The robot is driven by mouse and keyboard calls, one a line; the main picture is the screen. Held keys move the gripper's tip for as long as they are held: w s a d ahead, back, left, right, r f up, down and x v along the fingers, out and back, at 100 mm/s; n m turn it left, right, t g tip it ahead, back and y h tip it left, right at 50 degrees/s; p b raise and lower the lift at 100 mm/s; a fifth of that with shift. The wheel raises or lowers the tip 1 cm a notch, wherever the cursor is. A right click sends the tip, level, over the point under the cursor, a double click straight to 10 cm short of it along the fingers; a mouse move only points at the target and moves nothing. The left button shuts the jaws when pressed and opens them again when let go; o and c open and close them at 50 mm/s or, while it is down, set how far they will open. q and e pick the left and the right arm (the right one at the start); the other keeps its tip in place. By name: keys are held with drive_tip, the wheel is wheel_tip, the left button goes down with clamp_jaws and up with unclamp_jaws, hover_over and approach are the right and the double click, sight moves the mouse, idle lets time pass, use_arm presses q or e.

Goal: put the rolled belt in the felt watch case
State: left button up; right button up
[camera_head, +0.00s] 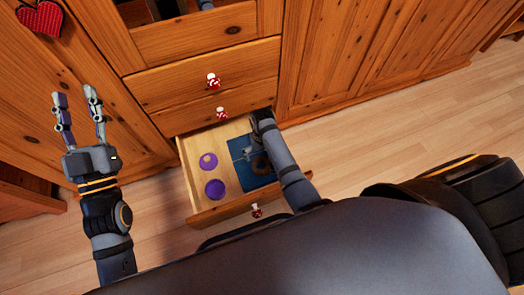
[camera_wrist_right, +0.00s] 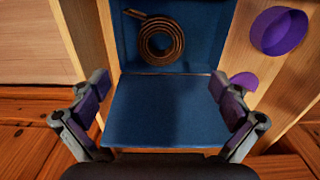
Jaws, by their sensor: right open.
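The rolled belt (camera_wrist_right: 161,42), a brown coil with a short tail to the left, lies against the upper blue part of the felt watch case (camera_wrist_right: 165,112) in the right wrist view. The case is blue, with two parts meeting at a crease, and sits in the open drawer. In the head view the case (camera_head: 262,181) and the belt (camera_head: 260,165) are partly hidden by my right arm. My right gripper (camera_wrist_right: 160,88) is open and empty, its fingers on either side of the case's nearer part. My left gripper (camera_head: 77,97) is open and empty, left of the drawer.
The open drawer (camera_head: 232,212) has wooden walls close around the case. Two purple round items (camera_head: 208,161) (camera_head: 215,189) lie left of the case. Shut drawers (camera_head: 205,82) with red-and-white knobs stand above. Clear plank floor (camera_head: 390,125) lies to the right.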

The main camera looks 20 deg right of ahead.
use_arm(q)
drive_tip(key=shift+w+f, duration=0.15)
drive_tip(key=shift+f, duration=0.2)
use_arm(e)
drive_tip(key=w+d+r+t, duration=0.35)
drive_tip(key=r+t, duration=0.35)
drive_tip(key=r, duration=0.3)
drive_tip(key=w+d+r+t, duration=0.3)
drive_tip(key=w+r+t, duration=0.25)
drive_tip(key=r, duration=0.35)
drive_tip(key=s+r+t, duration=0.3)
drive_tip(key=r, duration=0.5)
drive_tip(key=s+r+t+y, duration=0.1)
drive_tip(key=s+r+t, duration=0.2)
drive_tip(key=r, duration=0.6)
drive_tip(key=s+r+t, duration=0.3)
drive_tip(key=r+t, duration=0.2)
drive_tip(key=r, duration=0.3)
drive_tip(key=shift+s+a+r+n+y, duration=0.2)
drive_tip(key=shift+s+n+y, duration=0.1)
drive_tip(key=shift+n, duration=0.1)
